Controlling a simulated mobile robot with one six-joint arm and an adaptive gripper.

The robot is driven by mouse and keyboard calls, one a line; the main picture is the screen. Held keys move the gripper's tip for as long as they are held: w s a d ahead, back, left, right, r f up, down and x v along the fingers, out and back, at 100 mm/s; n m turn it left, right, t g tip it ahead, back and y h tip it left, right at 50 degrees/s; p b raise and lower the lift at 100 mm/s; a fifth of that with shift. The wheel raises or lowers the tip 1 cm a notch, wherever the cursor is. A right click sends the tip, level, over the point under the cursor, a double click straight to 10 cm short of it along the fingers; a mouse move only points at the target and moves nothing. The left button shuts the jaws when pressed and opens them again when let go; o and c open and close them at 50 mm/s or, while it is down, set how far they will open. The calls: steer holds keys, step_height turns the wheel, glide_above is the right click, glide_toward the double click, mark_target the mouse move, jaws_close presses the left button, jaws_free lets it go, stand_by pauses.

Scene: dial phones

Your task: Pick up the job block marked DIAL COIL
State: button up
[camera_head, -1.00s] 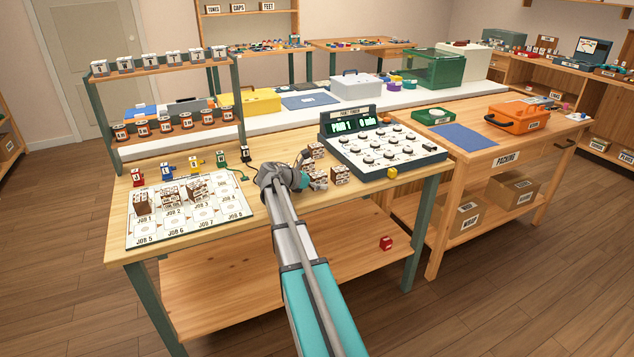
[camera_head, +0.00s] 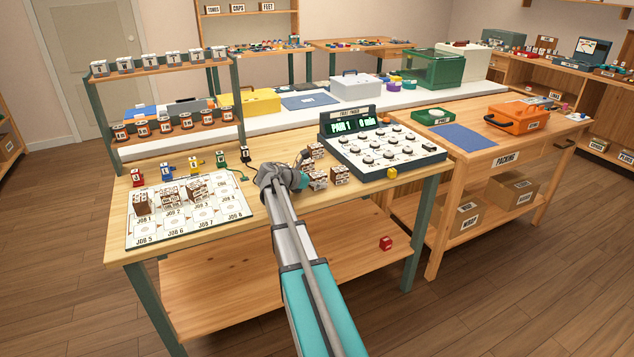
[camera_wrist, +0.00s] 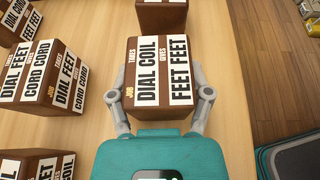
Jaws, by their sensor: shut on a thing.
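The brown job block marked DIAL COIL (camera_wrist: 162,72) has white labels, the other reading FEET FEET. In the wrist view it sits between the two grey fingers of my gripper (camera_wrist: 162,95), which are shut on its sides. In the head view my gripper (camera_head: 304,176) is low over the front workbench, left of the phone tester. The fingers and the held block are hard to make out there. I cannot tell whether the block touches the table.
Other brown blocks stand close by, including one marked DIAL FEET (camera_wrist: 42,75) and one beyond the held block (camera_wrist: 162,15). The phone tester (camera_head: 385,145) is to the right. The job mat (camera_head: 190,213) lies left. A red block (camera_head: 386,243) is on the lower shelf.

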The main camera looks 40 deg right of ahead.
steer(key=shift+r, duration=0.15)
step_height(320, 180, up, 2)
steer(key=p, duration=0.2)
steer(key=shift+r+p, duration=0.1)
steer(key=shift+p, duration=0.2)
steer(key=s+a+r+p, duration=0.2)
steer(key=s+r+p, duration=0.2)
steer(key=r+p, duration=0.2)
steer(key=shift+s+r+p, duration=0.25)
steer(key=shift+r+p, duration=0.05)
steer(key=s+a+r+p, duration=0.3)
steer(key=s+r, duration=0.1)
steer(key=s, duration=0.4)
steer(key=shift+s+a+p, duration=0.15)
steer(key=shift+a+p, duration=0.2)
steer(key=shift+p, duration=0.05)
